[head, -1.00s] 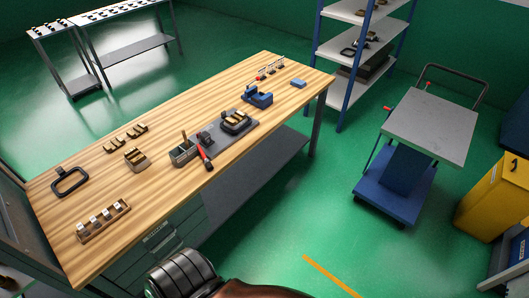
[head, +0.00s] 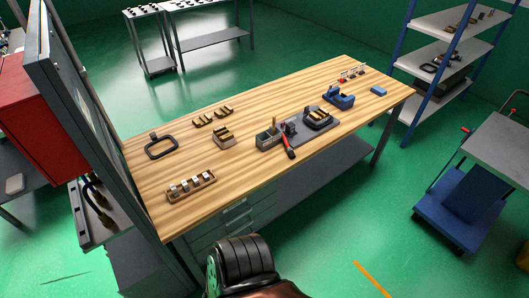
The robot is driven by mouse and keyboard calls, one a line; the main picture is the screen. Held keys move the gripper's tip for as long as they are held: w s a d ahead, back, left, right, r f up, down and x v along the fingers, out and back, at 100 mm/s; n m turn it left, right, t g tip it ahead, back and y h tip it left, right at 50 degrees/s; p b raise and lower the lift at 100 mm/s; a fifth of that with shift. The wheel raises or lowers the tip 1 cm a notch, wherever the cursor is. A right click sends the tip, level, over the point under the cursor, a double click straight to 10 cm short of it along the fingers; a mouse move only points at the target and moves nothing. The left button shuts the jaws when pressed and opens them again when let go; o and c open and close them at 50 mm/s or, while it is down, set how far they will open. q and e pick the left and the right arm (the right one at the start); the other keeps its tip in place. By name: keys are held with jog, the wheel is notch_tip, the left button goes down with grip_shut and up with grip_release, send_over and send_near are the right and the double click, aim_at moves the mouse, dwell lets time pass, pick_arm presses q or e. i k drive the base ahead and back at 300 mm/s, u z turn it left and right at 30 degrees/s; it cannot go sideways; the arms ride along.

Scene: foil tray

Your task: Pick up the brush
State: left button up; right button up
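A small grey-green box (head: 267,140) stands near the front edge of the wooden workbench, around its middle. A thin upright wooden handle (head: 274,121) sticks up from it; this may be the brush, but its lower end is hidden in the box and it is too small to be sure. Beside the box, a tool with a red grip (head: 290,154) lies by the front edge of a dark grey plate (head: 323,138). Neither of my grippers shows in the head view.
The wooden workbench (head: 245,98) also carries a slotted wooden rack (head: 191,187), a black frame (head: 161,148), brass-coloured pieces in holders (head: 223,136) and a blue fixture (head: 338,96). A cabinet with a red side (head: 33,125) stands left, a trolley (head: 497,148) right. Green floor lies open in front.

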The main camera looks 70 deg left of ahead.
aim_at(289, 150)
jog(key=k, duration=0.35)
jog(key=u, duration=0.75)
